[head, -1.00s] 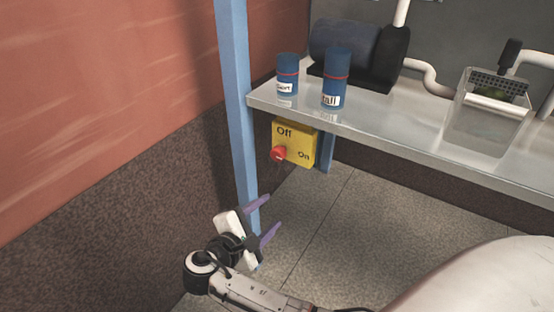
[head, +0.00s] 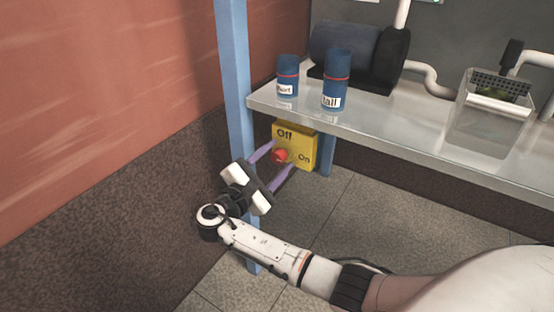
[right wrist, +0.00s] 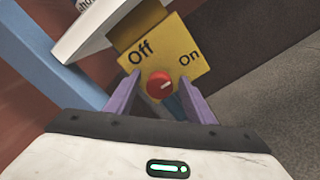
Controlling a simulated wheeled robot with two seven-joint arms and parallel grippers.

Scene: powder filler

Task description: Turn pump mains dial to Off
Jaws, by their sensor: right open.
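The yellow pump mains box (head: 309,139) hangs below the front edge of the steel bench, marked "Off" at upper left and "On" at right. Its red dial (head: 280,156) sits low on the face. My right gripper (head: 277,157) is open, with its purple fingers pointing at the box. In the right wrist view the red dial (right wrist: 159,85) shows between the two spread fingers (right wrist: 160,87), apart from both. A pale mark on the dial points toward the right, the "On" side. My left gripper is not in view.
The steel bench (head: 400,145) is above the box, and a blue post (head: 236,90) stands close to its left. On the bench are a short blue canister (head: 287,77), a tall blue canister (head: 336,80), a dark pump (head: 358,52) and a clear tank (head: 487,115).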

